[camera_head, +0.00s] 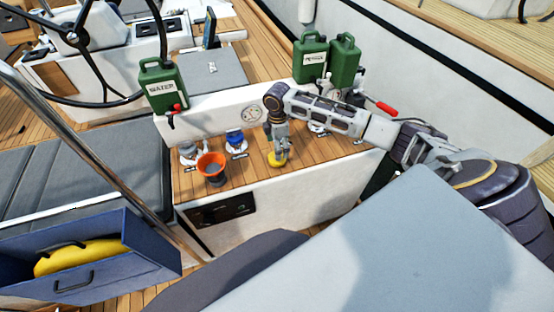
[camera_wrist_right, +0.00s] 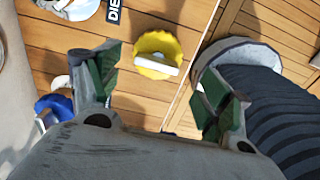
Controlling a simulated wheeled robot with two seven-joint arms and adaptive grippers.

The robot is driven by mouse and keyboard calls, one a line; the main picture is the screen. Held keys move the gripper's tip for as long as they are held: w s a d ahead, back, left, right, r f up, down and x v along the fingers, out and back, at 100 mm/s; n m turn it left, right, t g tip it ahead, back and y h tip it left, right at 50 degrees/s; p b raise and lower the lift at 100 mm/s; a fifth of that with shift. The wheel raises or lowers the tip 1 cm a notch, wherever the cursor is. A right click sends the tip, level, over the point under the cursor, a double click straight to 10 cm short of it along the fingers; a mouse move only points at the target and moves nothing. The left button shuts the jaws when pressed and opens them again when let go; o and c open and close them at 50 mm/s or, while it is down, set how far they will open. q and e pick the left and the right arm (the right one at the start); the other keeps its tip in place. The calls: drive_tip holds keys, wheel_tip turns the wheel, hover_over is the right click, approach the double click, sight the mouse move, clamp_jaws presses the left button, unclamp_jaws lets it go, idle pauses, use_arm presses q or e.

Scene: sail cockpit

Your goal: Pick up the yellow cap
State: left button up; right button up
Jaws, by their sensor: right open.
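The yellow cap (camera_head: 277,161) lies on the wooden ledge of the cockpit box. In the right wrist view the cap (camera_wrist_right: 157,54) is a scalloped yellow disc with a pale raised bar across it. My right gripper (camera_head: 280,151) is above the cap, pointing down, and partly hides it in the head view. In the wrist view its green-padded fingers (camera_wrist_right: 159,68) are apart with nothing held. The cap shows just beyond the fingertips, between their lines. I cannot tell the exact height gap. My left gripper is not in view.
A blue cap (camera_head: 235,138) and an orange cup (camera_head: 211,165) sit left of the gripper on the same ledge. Green jugs (camera_head: 345,60) stand behind at right, and a WATER jug (camera_head: 162,85) at left. A red-handled lever (camera_head: 386,108) is right of the arm.

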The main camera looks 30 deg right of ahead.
drive_tip(key=shift+w+f, duration=0.2)
drive_tip(key=shift+f, duration=2.1)
drive_tip(key=c, duration=1.2)
drive_tip(key=shift+r, duration=0.1)
drive_tip(key=shift+r, duration=4.95)
